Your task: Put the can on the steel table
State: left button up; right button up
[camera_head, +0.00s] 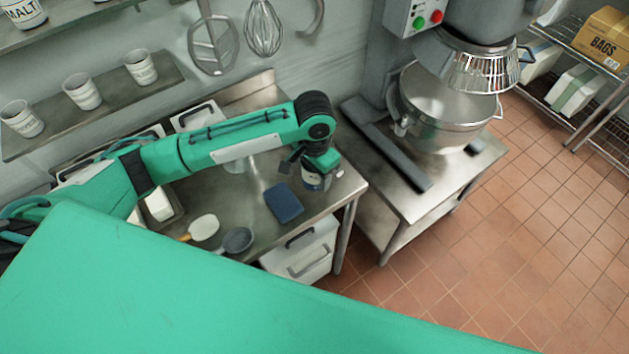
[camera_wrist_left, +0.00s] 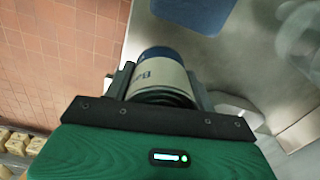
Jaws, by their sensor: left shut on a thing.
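The can (camera_wrist_left: 160,75), with a cream label and a dark blue end, sits between the fingers of my left gripper (camera_wrist_left: 160,88) in the left wrist view. The gripper is shut on it. In the head view my left gripper (camera_head: 318,172) is over the right end of the steel table (camera_head: 255,200), and the can (camera_head: 313,183) shows below it, partly hidden by the gripper. I cannot tell whether the can's base touches the table top. My right gripper is not in view.
A dark blue flat item (camera_head: 284,203) lies on the table left of the can. A white scoop (camera_head: 204,228) and a grey scoop (camera_head: 238,240) lie nearer the front. A large mixer with a steel bowl (camera_head: 445,110) stands on a separate stand to the right.

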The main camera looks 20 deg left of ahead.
aim_at(314, 193)
pick_arm(q)
jog(key=shift+f+p, duration=0.35)
jog(key=shift+f, duration=2.25)
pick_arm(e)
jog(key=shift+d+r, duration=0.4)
pick_arm(q)
jog(key=o, duration=1.1)
jog(key=shift+f, duration=0.15)
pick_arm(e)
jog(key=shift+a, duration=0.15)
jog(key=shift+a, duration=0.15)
pick_arm(q)
jog(key=shift+r, duration=0.4)
notch_tip(314, 193, up, 10)
jog(key=shift+r+b, duration=0.25)
jog(key=shift+b, duration=1)
jog(key=shift+r, duration=0.55)
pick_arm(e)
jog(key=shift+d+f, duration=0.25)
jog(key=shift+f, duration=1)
